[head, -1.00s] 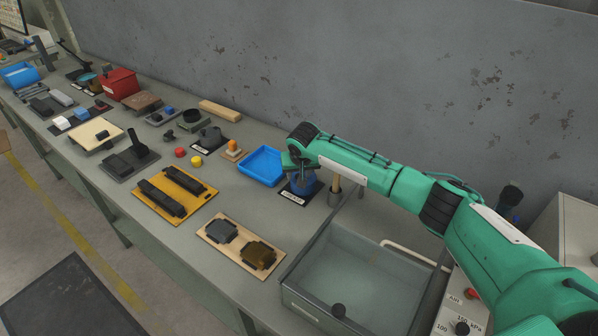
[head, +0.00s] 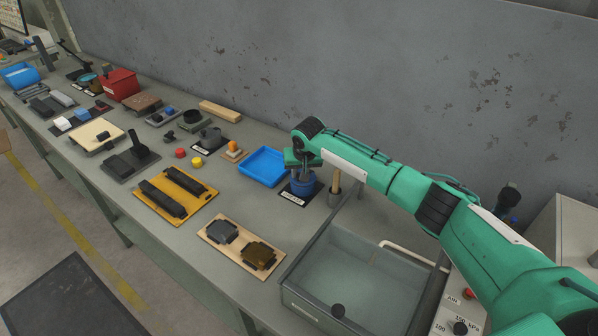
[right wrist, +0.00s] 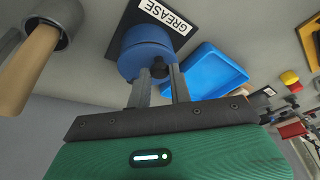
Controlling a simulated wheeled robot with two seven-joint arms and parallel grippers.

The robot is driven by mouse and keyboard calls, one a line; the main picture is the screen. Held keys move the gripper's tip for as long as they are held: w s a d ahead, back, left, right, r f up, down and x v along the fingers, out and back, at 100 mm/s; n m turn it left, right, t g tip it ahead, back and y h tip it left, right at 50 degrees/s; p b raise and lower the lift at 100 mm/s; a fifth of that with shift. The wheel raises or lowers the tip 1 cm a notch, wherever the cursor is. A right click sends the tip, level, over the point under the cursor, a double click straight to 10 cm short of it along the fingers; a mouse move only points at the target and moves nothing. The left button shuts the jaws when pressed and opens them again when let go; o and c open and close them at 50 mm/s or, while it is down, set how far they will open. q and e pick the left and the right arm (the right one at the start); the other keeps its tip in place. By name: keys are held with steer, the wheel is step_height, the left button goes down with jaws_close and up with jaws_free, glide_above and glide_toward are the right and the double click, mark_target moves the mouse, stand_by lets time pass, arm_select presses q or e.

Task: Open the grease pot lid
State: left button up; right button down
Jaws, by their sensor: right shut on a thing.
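The blue grease pot (head: 303,188) stands on a dark mat with a white label, right of the middle of the head view. In the right wrist view the pot (right wrist: 148,38) is beside the label reading GREASE. Its blue lid (right wrist: 140,67) faces my wrist, with a dark knob (right wrist: 159,69) on it. My right gripper (head: 304,175) is above the pot, and its fingers (right wrist: 160,76) are shut on the knob from both sides. I cannot tell whether the lid rests on the pot or is slightly raised. My left gripper is not in view.
A blue tray (head: 264,167) lies left of the pot. A wooden-handled tool stands in a grey holder (head: 335,197) close to its right. A clear-walled bin (head: 350,275) is nearer me on the right. The grey wall (head: 330,80) rises behind the bench.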

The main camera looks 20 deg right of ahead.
steer(key=shift+w+d+r+g+y+p, duration=0.3)
steer(key=shift+r+g+y+p, duration=0.2)
steer(key=shift+r+y, duration=0.1)
steer(key=shift+w+d+r+y, duration=0.1)
steer(key=shift+d+r+y, duration=0.05)
steer(key=shift+y, duration=0.25)
steer(key=shift+w+d+r+m+g+y, duration=0.25)
steer(key=shift+w+d+g+y, duration=0.2)
steer(key=shift+g, duration=0.25)
steer(key=y+b, duration=0.1)
steer(key=d+g+b, duration=0.1)
steer(key=b, duration=0.1)
steer(key=shift+w+r+y, duration=0.25)
steer(key=shift+w+y, duration=0.05)
steer(key=shift+y, duration=0.05)
steer(key=shift+w+d+r+m+g+y+b, duration=0.2)
steer(key=shift+d+r+m+g+y+b, duration=0.15)
steer(key=shift+b, duration=0.45)
steer(key=c, duration=1.3)
jaws_free()
